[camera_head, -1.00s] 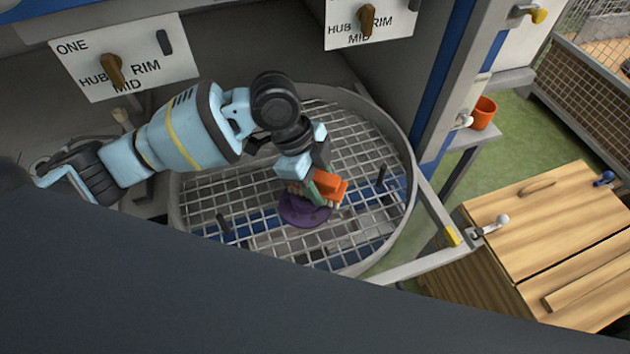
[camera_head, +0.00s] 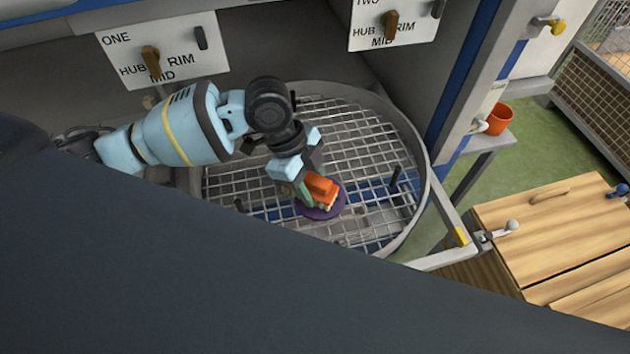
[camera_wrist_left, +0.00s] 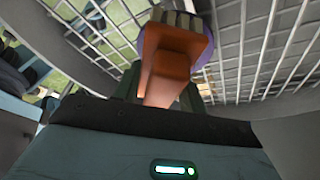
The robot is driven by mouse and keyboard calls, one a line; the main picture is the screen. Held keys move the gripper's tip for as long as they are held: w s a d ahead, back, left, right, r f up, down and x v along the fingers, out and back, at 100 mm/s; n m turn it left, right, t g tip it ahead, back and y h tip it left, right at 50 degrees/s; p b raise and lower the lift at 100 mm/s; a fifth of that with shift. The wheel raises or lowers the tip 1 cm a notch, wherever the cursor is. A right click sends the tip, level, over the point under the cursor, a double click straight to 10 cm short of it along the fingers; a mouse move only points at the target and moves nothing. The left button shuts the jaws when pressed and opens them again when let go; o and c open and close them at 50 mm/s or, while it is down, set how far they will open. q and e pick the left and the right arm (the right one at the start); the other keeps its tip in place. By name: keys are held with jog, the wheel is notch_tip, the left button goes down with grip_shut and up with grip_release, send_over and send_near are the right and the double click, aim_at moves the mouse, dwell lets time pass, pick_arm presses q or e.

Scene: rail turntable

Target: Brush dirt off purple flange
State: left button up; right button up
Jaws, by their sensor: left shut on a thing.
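The purple flange (camera_head: 333,207) lies on the round wire-mesh turntable (camera_head: 368,147). My left gripper (camera_head: 306,192) is shut on an orange brush (camera_head: 322,187) and holds it over the flange, covering much of it. Whether the bristles touch the flange is hard to tell in the head view. In the left wrist view the orange brush (camera_wrist_left: 178,62) stands out ahead of the gripper (camera_wrist_left: 150,95), with pale bristles at its far end. A strip of the purple flange (camera_wrist_left: 143,42) shows behind it. Dirt on the flange cannot be made out. My right gripper is not in view.
Dark upright pegs (camera_head: 396,178) stand on the mesh around the flange. A raised metal rim (camera_head: 428,205) encloses the turntable. Switch panels (camera_head: 160,50) hang behind. An orange pot (camera_head: 499,118) and a wooden cabinet (camera_head: 540,235) stand at the right.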

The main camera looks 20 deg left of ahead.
pick_arm(q)
jog(key=shift+w+d+r, duration=0.1)
jog(key=shift+w+d, duration=0.7)
jog(key=shift+d, duration=0.2)
jog(key=shift+w+d, duration=0.8)
jog(key=shift+d, duration=0.2)
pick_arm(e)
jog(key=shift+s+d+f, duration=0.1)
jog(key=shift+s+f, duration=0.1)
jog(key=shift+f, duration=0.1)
pick_arm(q)
jog(key=shift+a, duration=0.1)
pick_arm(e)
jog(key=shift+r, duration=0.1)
